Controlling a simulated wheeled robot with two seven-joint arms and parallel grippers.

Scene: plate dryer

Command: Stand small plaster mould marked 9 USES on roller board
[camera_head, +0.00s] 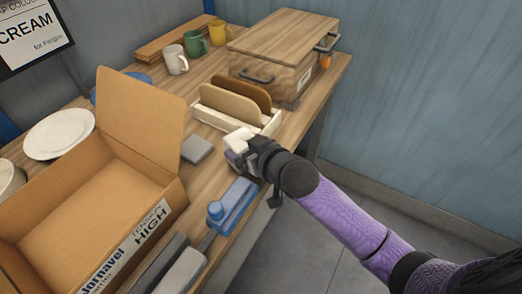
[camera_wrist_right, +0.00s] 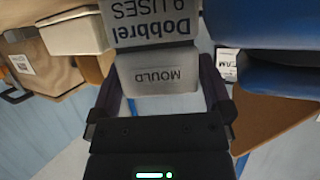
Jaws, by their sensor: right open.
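The small plaster mould (camera_head: 237,139) is a whitish block on the wooden table, in front of the white rack. My right gripper (camera_head: 246,147) is at the mould. In the right wrist view its open fingers (camera_wrist_right: 162,88) stand on either side of the "MOULD" face; whether they touch it I cannot tell. My left gripper is not in view. I cannot tell for certain which thing is the roller board.
A wooden chest (camera_head: 283,42) and mugs stand behind.

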